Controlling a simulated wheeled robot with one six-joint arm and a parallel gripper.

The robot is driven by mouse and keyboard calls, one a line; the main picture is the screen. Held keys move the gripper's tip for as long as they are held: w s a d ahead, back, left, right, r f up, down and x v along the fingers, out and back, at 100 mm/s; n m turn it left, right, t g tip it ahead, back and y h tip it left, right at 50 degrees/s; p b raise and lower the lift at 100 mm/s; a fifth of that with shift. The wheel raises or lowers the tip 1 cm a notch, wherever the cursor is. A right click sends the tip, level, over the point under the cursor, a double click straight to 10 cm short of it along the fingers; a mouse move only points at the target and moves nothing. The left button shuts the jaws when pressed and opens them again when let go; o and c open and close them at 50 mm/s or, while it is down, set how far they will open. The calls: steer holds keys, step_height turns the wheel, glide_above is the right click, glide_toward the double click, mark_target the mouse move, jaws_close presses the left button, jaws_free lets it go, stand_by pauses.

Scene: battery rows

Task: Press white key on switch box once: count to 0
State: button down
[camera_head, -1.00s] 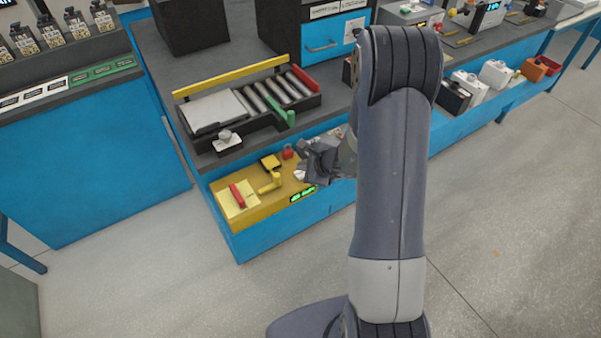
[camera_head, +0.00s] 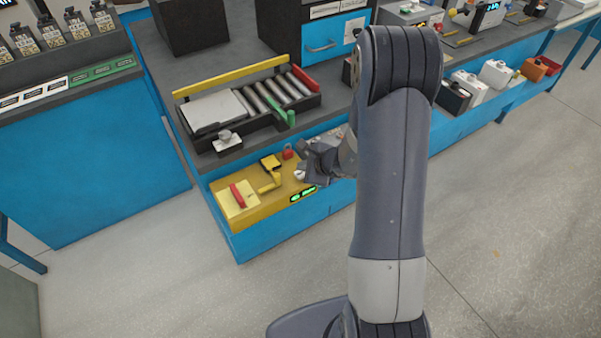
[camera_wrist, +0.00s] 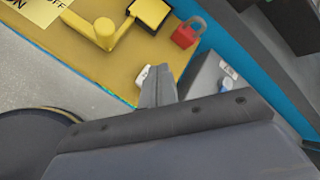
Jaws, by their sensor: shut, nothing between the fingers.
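The switch box is the yellow panel (camera_head: 238,220) on the low blue shelf in the head view; it also fills the upper left of the wrist view (camera_wrist: 75,45). A small white key (camera_wrist: 143,75) shows on it in the wrist view, right beside my fingertips and partly hidden by them. It also shows in the head view (camera_head: 299,175). My gripper (camera_head: 311,172) is shut and empty over the right part of the panel; its fingers show in the wrist view (camera_wrist: 158,82). I cannot tell whether they touch the key. A green lit display (camera_head: 303,194) is on the front edge; its reading is too small.
A yellow lever (camera_head: 270,182), a red handle (camera_head: 237,195) and a red padlock (camera_head: 287,152) stand on or near the panel. Above is a grey bench with a roller conveyor (camera_head: 262,98). The floor (camera_head: 170,275) in front is clear.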

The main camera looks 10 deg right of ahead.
steer(key=shift+f, duration=0.15)
steer(key=shift+f+b, duration=0.35)
steer(key=shift+b, duration=0.45)
steer(key=shift+f+b, duration=0.35)
steer(key=shift+b, duration=0.2)
stand_by(0.5)
steer(key=shift+r, duration=0.1)
steer(key=shift+r+p, duration=0.45)
steer(key=shift+r, duration=0.3)
step_height(320, 180, up, 5)
steer(key=p, duration=0.3)
steer(key=shift+p, duration=0.3)
steer(key=shift+f, duration=0.1)
stand_by(0.5)
